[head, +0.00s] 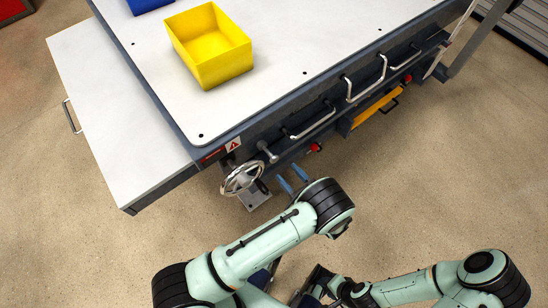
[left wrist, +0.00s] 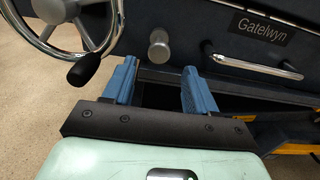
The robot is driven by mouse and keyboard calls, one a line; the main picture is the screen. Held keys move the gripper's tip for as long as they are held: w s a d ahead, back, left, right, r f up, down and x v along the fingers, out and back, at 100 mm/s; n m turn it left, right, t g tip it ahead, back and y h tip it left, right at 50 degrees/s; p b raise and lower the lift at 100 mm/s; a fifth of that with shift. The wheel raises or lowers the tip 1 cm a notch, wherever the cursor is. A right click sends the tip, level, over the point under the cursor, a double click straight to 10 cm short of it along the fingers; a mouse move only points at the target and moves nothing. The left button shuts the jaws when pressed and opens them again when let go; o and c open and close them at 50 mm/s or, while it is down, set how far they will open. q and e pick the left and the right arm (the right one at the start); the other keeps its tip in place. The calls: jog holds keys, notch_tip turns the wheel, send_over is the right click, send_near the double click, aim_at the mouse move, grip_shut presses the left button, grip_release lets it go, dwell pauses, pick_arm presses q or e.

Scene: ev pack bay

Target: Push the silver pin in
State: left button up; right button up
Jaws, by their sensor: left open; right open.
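The silver pin (head: 268,153) sticks out of the dark front side of the workbench, just right of a handwheel. In the left wrist view its round silver head (left wrist: 159,46) shows just beyond and between my fingertips. My left gripper (head: 292,179) has two blue fingers spread apart, empty, close in front of the bench side and below the pin. The fingers also show in the left wrist view (left wrist: 159,72), apart from the pin. My right gripper (head: 312,287) is open low in the head view, away from the bench and partly hidden by my own arm parts.
A chrome handwheel (head: 243,178) with a black knob stands left of the pin. A silver bar handle (head: 312,124) is to its right, with a red knob (head: 316,147) below. A yellow bin (head: 209,45) sits on the white benchtop (head: 290,40). Floor in front is clear.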

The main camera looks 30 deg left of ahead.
aim_at(276, 160)
pick_arm(q)
jog(key=x, duration=0.8)
jog(key=shift+a, duration=0.1)
jog(key=shift+c, duration=0.3)
